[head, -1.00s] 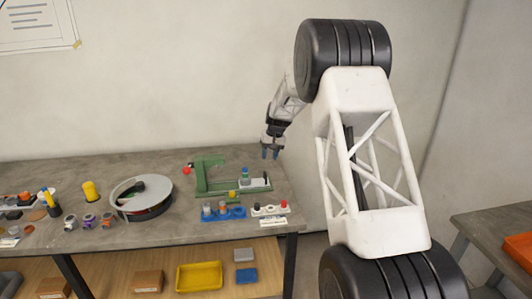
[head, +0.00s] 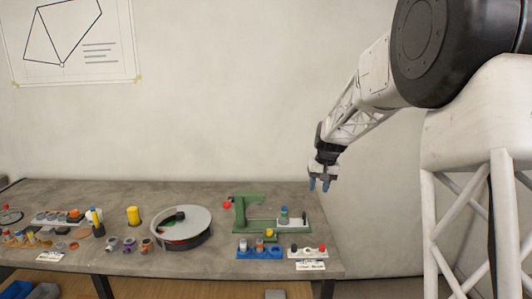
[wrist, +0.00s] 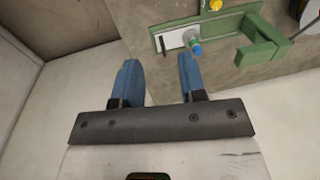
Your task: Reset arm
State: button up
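My gripper (head: 319,186) hangs in the air above the right end of the table, with its blue fingers pointing down. In the wrist view my gripper (wrist: 159,80) has its two fingers apart with nothing between them. The green frame jig (head: 248,215) stands on the table below and to the left of it.
A blue tray (head: 258,254) and a white tray (head: 306,252) with small parts lie in front of the jig. The air around my gripper is clear.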

jog(key=s+r+t+h, duration=0.1)
jog(key=s+r, duration=0.3)
jog(key=s, duration=1)
jog(key=s+r, duration=0.4)
jog(key=s, duration=1)
jog(key=s+f, duration=0.2)
jog(key=s, duration=1)
jog(key=s+f+t, duration=0.1)
jog(key=s+f, duration=0.1)
jog(key=s, duration=0.9)
jog(key=shift+s+d+f+h, duration=0.15)
jog(key=shift+s+f+h, duration=0.25)
